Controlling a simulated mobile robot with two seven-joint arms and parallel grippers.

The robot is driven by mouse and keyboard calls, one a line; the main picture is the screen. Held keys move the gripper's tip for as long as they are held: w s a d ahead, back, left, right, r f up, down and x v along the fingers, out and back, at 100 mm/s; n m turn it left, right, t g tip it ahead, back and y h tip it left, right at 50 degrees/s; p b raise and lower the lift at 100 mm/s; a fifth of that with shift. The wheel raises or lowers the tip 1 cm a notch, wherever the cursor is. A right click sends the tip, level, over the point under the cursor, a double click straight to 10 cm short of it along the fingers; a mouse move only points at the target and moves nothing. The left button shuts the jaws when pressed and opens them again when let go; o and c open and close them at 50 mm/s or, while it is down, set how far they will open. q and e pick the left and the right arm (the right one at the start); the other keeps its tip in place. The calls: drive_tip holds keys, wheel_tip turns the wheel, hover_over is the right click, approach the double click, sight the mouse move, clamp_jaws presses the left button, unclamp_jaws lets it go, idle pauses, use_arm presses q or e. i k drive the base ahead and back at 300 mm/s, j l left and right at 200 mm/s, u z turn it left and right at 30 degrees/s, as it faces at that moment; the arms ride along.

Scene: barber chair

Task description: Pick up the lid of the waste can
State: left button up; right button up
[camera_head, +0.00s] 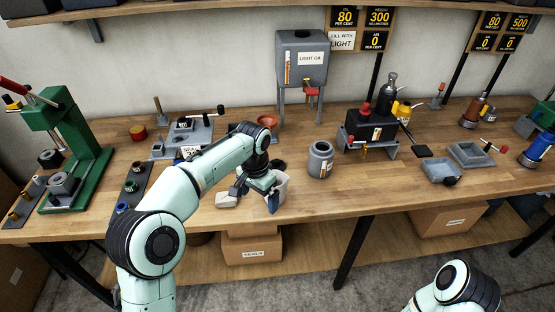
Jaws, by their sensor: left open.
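A pale can (283,187), which I take to be the waste can, stands near the front edge of the wooden bench, partly hidden behind my left gripper. A small dark shape (279,164) shows just behind it; I cannot tell whether it is the lid. My left gripper (257,193) points down at the near left side of the can, open, with nothing visible between its fingers. I cannot tell whether it touches the can. Only a link of my right arm shows at bottom right; its gripper is out of view.
A white crumpled piece (227,200) lies left of my gripper. A grey jar (320,160) stands to the right. A grey tank on legs (302,58) stands behind. A green press (75,150) is at the left.

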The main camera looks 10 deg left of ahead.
sight(279, 165)
drive_tip(key=i, duration=0.9)
